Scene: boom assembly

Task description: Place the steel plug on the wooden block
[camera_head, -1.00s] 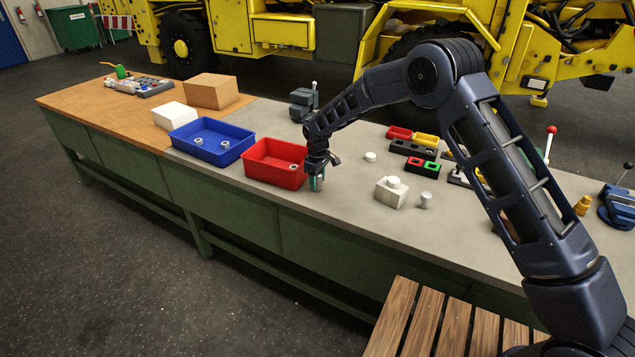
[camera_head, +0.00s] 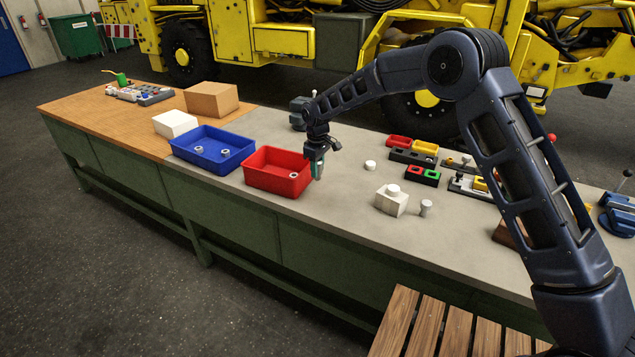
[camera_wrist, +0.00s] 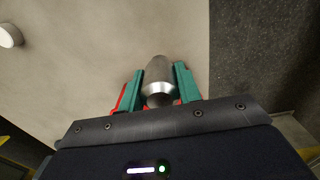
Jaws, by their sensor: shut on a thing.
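My gripper (camera_head: 317,170) hangs above the grey bench top, just right of the red bin. In the wrist view its two green fingers (camera_wrist: 160,88) are shut on the steel plug (camera_wrist: 159,76), a shiny grey cylinder with a tapered end. The plug is hardly visible in the head view. A brown wooden block (camera_head: 508,236) lies far to the right on the bench, mostly hidden behind my arm. My gripper is well apart from it.
The red bin (camera_head: 262,181) and blue bin (camera_head: 190,157) stand left of the gripper. A white block (camera_head: 391,206), a grey cylinder (camera_head: 425,210), coloured trays (camera_head: 425,148) and a blue vise (camera_head: 617,222) are to the right.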

